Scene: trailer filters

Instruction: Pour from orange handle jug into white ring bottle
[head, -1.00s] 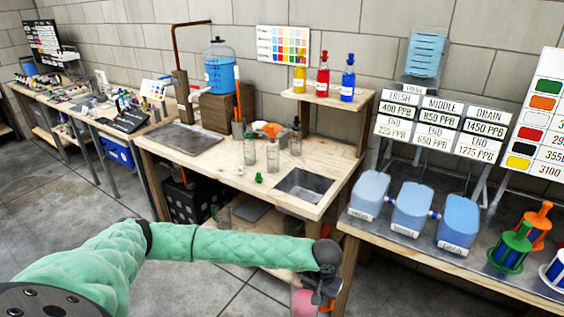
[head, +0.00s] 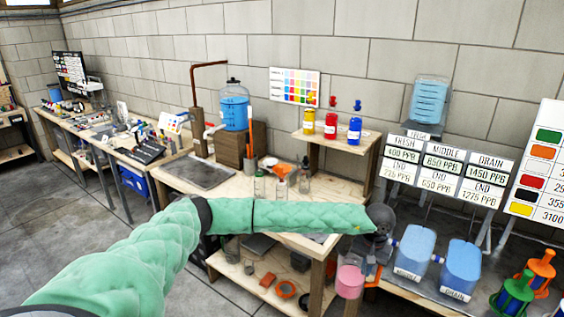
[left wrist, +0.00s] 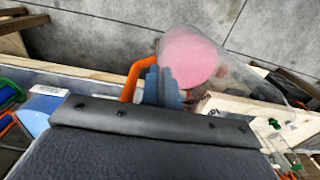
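My left gripper (head: 376,248) is at the end of the green-sleeved arm, in front of the right end of the wooden workbench. It is shut on the orange handle of a clear jug (head: 349,281) holding pink liquid. The left wrist view shows the grey fingers (left wrist: 166,84) at the orange handle (left wrist: 136,78) and the pink liquid (left wrist: 189,58) inside the clear jug. Several clear bottles stand on the bench beyond my arm, among them one at the left (head: 259,186) and one at the right (head: 304,181). I cannot tell which has a white ring. My right gripper is out of view.
A small shelf (head: 335,143) holds yellow, red and blue bottles. A blue water jug (head: 235,107) stands at the back left of the bench. Blue containers (head: 411,250) stand on the right-hand table. Orange parts (head: 286,289) lie on the lower shelf. My arm hides the bench front.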

